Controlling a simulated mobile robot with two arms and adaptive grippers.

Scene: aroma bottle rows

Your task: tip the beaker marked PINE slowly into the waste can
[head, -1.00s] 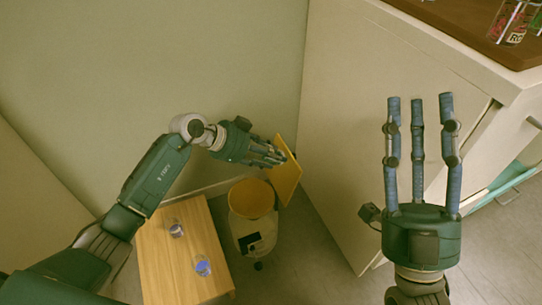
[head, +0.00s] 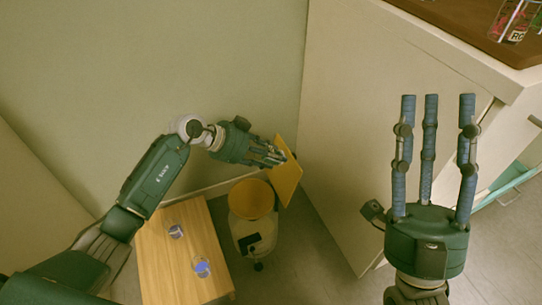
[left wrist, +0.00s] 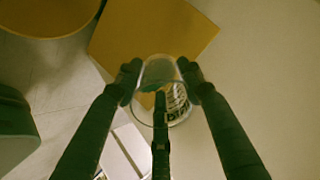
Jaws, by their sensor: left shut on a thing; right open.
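My left gripper (head: 272,155) is shut on a clear glass beaker (left wrist: 177,101), seen in the left wrist view with its fingers around it. Part of a dark-lettered label shows, only partly readable, and something greenish is inside. In the head view the fingers hide most of the beaker. My left gripper is above and beside the opening, close to the lid. My right gripper (head: 438,98) is open and empty in front of the white cabinet.
A low wooden table (head: 165,268) left of the can bears two small glass vessels, one clear (head: 176,231) and one with blue contents (head: 202,267). A white cabinet (head: 345,130) with a brown top stands at the right. Glassware (head: 515,20) is at its upper corner.

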